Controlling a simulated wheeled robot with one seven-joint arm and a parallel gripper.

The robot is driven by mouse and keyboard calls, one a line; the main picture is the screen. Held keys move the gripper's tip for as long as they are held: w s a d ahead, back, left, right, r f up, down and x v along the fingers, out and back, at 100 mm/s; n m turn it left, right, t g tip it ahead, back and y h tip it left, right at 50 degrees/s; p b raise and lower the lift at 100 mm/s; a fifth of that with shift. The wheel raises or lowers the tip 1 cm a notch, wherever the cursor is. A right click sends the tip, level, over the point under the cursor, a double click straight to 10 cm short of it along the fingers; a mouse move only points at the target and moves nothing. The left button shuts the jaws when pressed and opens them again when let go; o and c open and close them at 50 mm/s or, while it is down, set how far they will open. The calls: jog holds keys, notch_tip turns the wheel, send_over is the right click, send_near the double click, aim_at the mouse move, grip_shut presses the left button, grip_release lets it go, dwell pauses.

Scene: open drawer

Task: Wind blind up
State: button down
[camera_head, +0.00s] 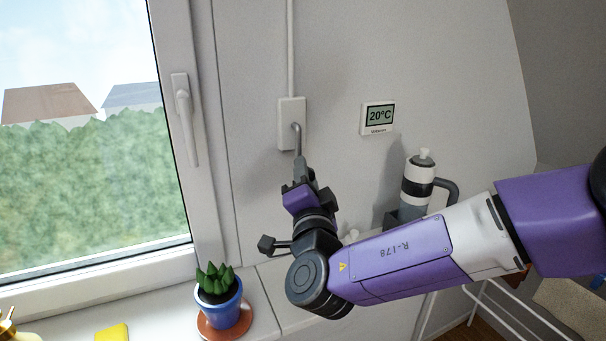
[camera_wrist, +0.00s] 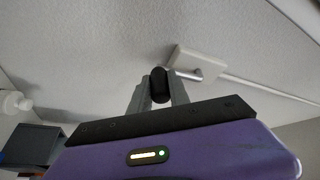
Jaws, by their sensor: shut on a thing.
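The white winder box (camera_head: 291,123) is fixed to the wall right of the window, with a thin white tube running up from it. Its grey metal crank (camera_head: 297,138) comes out of the box and bends down. In the wrist view the crank (camera_wrist: 188,73) ends in a black knob (camera_wrist: 159,84). My gripper (camera_head: 303,167) is below the box and shut on the knob, a finger on each side of it. In the head view the gripper hides the knob. No blind shows over the visible part of the window (camera_head: 85,140).
A window handle (camera_head: 185,110) is left of the winder box. A thermostat (camera_head: 378,118) and a bottle (camera_head: 417,182) are to the right. A potted succulent (camera_head: 221,305) stands on the sill below my gripper, near a yellow item (camera_head: 112,333).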

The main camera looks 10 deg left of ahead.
jog(key=shift+d, duration=0.1)
jog(key=c, duration=1.2)
grip_release()
jog(key=shift+c, duration=0.2)
jog(key=b+v, duration=0.1)
jog(key=v, duration=0.6)
jog(key=shift+s, duration=0.35)
jog(key=shift+d+f, duration=0.1)
jog(key=shift+d, duration=0.05)
